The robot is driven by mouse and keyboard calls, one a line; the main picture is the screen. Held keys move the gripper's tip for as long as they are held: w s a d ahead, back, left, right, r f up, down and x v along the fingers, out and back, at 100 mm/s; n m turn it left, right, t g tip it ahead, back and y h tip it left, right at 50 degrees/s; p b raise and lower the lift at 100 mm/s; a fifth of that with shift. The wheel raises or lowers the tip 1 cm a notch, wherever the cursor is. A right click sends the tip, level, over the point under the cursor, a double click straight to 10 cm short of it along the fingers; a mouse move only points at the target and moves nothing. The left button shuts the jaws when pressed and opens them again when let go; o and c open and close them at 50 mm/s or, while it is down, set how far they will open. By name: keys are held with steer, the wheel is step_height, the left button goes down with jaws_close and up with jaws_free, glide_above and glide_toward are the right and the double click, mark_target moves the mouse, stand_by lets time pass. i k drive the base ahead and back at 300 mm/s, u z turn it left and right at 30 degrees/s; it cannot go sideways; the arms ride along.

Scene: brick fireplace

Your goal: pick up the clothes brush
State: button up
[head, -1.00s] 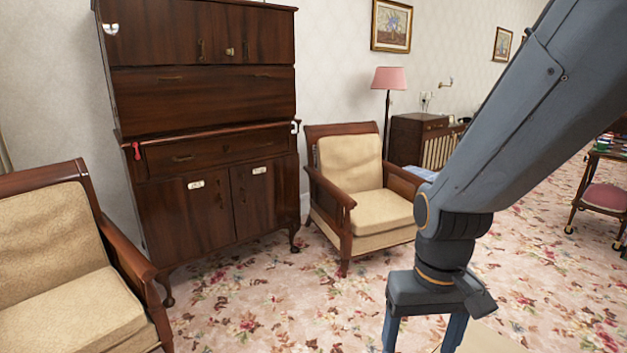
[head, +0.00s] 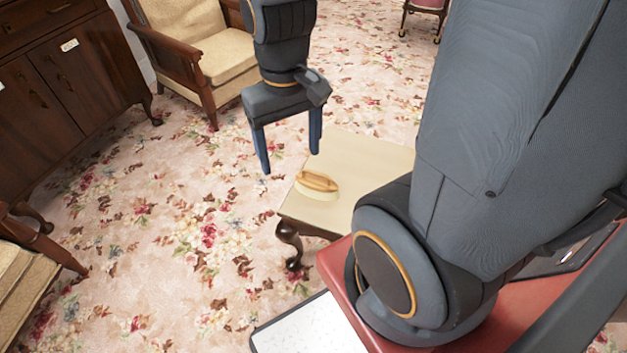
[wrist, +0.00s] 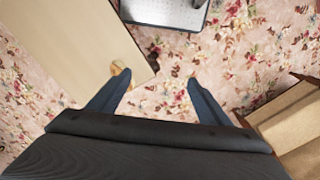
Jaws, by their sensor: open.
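The clothes brush (head: 317,184) has a tan wooden back and pale bristles. It lies on a small cream-topped table (head: 348,160), near the table's left corner in the head view. In the wrist view the brush (wrist: 119,76) shows only in part, beside the tip of the left finger. My gripper (head: 291,162) is open and empty, fingers pointing down. In the head view it appears above and a little left of the brush, apart from it. In the wrist view the table top (wrist: 85,42) lies at upper left.
A dark wooden cabinet (head: 75,85) stands at the left. A cream armchair (head: 205,45) is behind my gripper, and another armchair (head: 25,270) is at lower left. The flowered carpet (head: 190,220) between them is clear.

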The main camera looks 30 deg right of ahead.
mark_target(320, 186)
steer(key=z, duration=2.55)
steer(key=k, duration=1.3)
steer(key=u, duration=1.9)
steer(key=i, duration=1)
steer(key=z, duration=0.05)
